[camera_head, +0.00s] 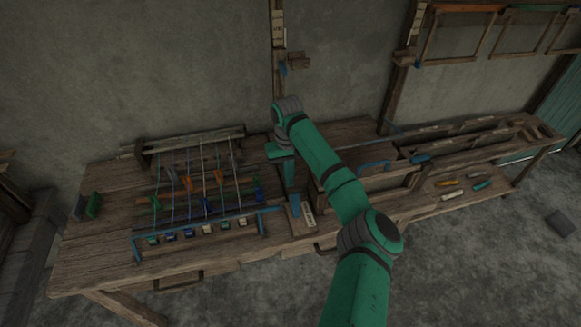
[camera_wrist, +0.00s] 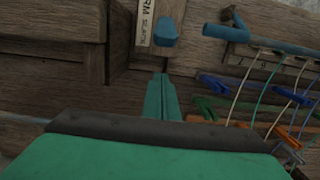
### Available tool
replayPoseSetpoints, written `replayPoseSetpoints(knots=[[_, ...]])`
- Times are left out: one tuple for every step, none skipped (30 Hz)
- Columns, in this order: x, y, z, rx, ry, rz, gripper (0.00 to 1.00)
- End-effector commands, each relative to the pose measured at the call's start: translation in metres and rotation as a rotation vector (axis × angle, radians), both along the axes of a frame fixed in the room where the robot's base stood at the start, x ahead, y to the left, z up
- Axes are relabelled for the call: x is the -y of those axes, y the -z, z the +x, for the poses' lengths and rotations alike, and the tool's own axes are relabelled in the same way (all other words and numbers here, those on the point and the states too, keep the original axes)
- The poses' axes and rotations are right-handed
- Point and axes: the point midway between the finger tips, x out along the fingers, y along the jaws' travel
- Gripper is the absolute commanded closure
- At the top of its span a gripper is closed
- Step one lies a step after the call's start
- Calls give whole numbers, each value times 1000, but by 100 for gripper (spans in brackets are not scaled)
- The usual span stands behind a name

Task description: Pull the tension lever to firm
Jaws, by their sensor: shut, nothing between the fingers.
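The tension lever's blue end (camera_wrist: 166,32) shows in the wrist view beside a pale label (camera_wrist: 147,22), whose visible letters include "RM". In the head view the blue lever (camera_head: 296,206) stands at the bench's front, left of the label (camera_head: 308,214). My gripper (camera_wrist: 161,80) is shut and empty, its green fingers pointing at the lever's end with a small gap in the picture. I cannot tell the depth between them. In the head view my gripper (camera_head: 289,180) hangs just above the lever, and its fingertips are hard to make out.
Left of the lever, a blue rail (camera_head: 200,228) fronts several threads and coloured clips; the rail (camera_wrist: 270,44) is also in the wrist view. A wooden frame with blue handles (camera_head: 374,164) stands at right. Several small tools (camera_head: 453,195) lie on the bench's right end.

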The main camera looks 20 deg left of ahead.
Motion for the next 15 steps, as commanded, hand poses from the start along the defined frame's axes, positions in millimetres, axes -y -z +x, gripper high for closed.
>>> replayPoseSetpoints(knots=[[1, 10, -1, -2, 0, -3, 100], [5, 4, -3, 2, 0, 0, 100], [7, 1, -7, 3, -1, 1, 100], [10, 0, -10, 2, 0, 2, 100], [12, -1, -13, 2, 1, 1, 100], [14, -3, -16, 2, 1, 0, 100], [16, -4, -18, 2, 2, 0, 100], [18, -6, -20, 2, 2, 0, 100], [19, -7, -23, 1, 3, 0, 100], [21, -8, -24, 1, 3, 0, 100], [22, -9, -26, 1, 3, 0, 100], [23, -9, -27, 0, 4, 0, 100], [24, -10, -28, 1, 4, -1, 100], [24, -10, -29, 1, 4, -1, 100], [24, -10, -29, 1, 3, -1, 100]])
